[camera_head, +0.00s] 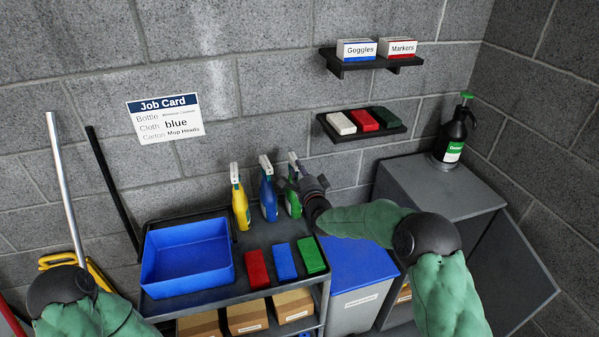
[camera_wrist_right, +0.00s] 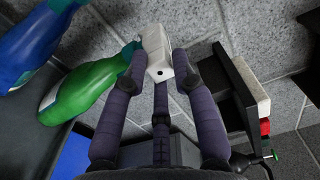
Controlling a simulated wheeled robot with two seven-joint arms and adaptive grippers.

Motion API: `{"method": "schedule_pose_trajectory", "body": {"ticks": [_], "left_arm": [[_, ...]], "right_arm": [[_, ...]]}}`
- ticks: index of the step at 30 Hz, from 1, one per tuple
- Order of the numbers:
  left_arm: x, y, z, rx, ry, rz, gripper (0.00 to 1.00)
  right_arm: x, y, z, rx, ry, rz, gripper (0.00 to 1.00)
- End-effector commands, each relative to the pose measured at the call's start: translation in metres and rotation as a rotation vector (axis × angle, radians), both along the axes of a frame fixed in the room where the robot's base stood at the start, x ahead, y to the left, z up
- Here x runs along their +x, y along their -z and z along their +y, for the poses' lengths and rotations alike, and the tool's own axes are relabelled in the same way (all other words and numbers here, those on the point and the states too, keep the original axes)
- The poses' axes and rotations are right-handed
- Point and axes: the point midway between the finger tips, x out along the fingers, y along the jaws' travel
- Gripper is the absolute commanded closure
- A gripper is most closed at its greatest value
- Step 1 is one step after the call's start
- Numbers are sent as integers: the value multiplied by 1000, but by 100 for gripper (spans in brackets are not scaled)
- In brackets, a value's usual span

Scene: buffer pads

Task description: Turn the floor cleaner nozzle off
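Three spray bottles stand in a row at the back of the cart: yellow (camera_head: 240,205), blue (camera_head: 268,197) and green (camera_head: 293,203). Their labels are too small to read, so I cannot tell which is the floor cleaner. My right gripper (camera_head: 297,182) is at the top of the green bottle. In the right wrist view its fingers (camera_wrist_right: 160,68) lie on both sides of the white nozzle (camera_wrist_right: 158,45) and appear closed on it. The green body (camera_wrist_right: 85,92) also shows there, beside the blue bottle (camera_wrist_right: 28,45). My left arm shows at bottom left; its gripper does not show.
A blue tray (camera_head: 188,258) and red (camera_head: 256,268), blue (camera_head: 284,261) and green (camera_head: 311,255) blocks lie on the cart. Wall shelves (camera_head: 362,131) hold boxes and blocks. A black pump bottle (camera_head: 455,135) stands on the grey cabinet (camera_head: 440,190). A blue-lidded bin (camera_head: 355,262) is beside the cart.

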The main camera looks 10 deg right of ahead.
Motion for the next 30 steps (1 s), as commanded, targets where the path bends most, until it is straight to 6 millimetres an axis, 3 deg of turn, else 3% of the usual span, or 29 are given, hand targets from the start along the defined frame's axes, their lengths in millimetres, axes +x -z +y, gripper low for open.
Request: {"method": "schedule_pose_trajectory", "body": {"ticks": [8, 30], "left_arm": [[0, 4, 0, 0, 0, 0, 60], [0, 30, 0, 0, 0, 0, 60]], "right_arm": [[0, 1, 0, -40, 0, -3, 84], [0, 2, 0, -512, 0, -24, 84]]}}
